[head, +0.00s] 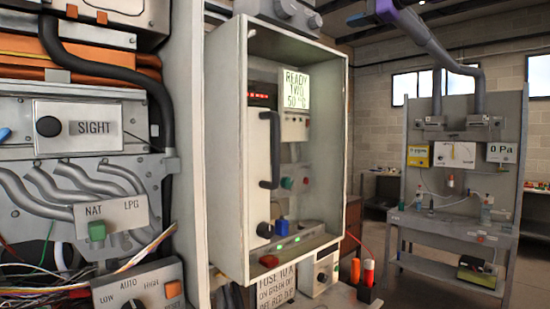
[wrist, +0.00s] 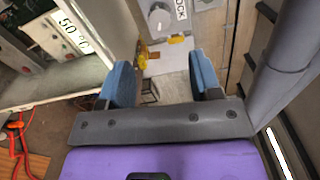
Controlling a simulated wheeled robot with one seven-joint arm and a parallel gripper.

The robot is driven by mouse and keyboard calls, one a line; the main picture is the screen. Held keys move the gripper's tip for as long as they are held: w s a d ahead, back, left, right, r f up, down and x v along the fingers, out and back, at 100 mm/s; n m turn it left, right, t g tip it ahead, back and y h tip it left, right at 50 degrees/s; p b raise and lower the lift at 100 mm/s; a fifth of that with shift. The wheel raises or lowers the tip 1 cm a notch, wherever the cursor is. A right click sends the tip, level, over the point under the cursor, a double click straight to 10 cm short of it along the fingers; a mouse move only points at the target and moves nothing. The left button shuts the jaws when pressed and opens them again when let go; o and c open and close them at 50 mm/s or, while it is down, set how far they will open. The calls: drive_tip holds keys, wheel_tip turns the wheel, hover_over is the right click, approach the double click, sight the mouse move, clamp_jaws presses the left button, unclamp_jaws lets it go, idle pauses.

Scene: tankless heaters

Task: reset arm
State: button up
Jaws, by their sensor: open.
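My gripper (wrist: 162,80) shows in the wrist view with its two blue fingers spread wide apart and nothing between them. Beyond the fingers are a panel with a grey knob (wrist: 159,18) and small yellow parts on its lower edge. In the head view, a purple part of my arm (head: 388,9) and a blue fingertip (head: 357,19) show at the top, right of the centre. My gripper appears high up, clear of the open-fronted heater cabinet (head: 228,150).
At the left stand a SIGHT panel (head: 78,128), a NAT/LPG switch (head: 97,230) and a LOW/AUTO/HIGH knob panel (head: 138,289), with loose wires.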

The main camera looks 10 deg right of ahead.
drive_tip(key=s+f+n+g+h, duration=0.3)
drive_tip(key=s+f, duration=0.7)
drive_tip(key=f, duration=0.6)
drive_tip(key=s+f+n+g+h, duration=0.3)
drive_tip(key=s+f, duration=0.7)
drive_tip(key=f, duration=0.7)
drive_tip(key=s+d+f+n+g+h, duration=0.1)
drive_tip(key=s+f+n+g+h, duration=0.2)
drive_tip(key=f, duration=1.4)
drive_tip(key=s+n+h, duration=0.1)
drive_tip(key=s+n, duration=0.2)
drive_tip(key=s, duration=0.4)
drive_tip(key=shift+s+n+g, duration=0.3)
drive_tip(key=shift+s+g, duration=0.1)
drive_tip(key=c, duration=0.3)
drive_tip(key=shift+a, duration=0.15)
